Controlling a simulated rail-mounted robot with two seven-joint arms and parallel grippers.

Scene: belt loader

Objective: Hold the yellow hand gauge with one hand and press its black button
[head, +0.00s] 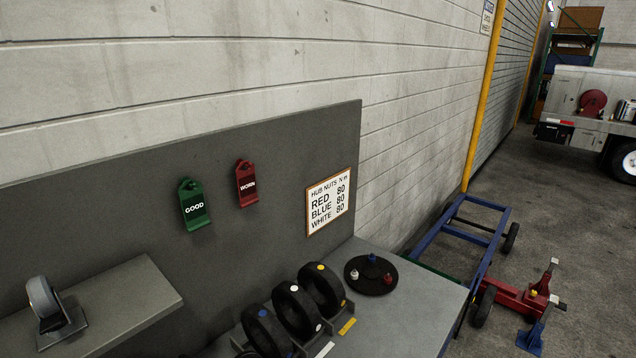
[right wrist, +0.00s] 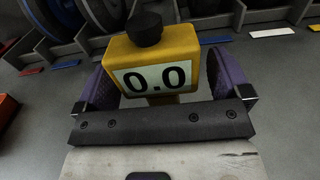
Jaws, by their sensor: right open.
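The yellow hand gauge (right wrist: 188,48) shows in the right wrist view, with a display reading 0.0 and a black button (right wrist: 145,28) on top. My right gripper (right wrist: 163,84) is open, its purple fingers standing on either side of the gauge. The gauge's lower part is partly hidden behind the gripper's dark bar. The head view shows neither the gauge nor either gripper.
A rack of black wheels (head: 295,307) stands on the grey bench (head: 410,308), beside a round black tray (head: 371,284) with coloured nuts. A shelf (head: 125,300) holds a caster (head: 47,303). Green (head: 193,204) and red (head: 246,183) tags hang on the back panel. An orange-red object (right wrist: 7,110) lies left of the gripper.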

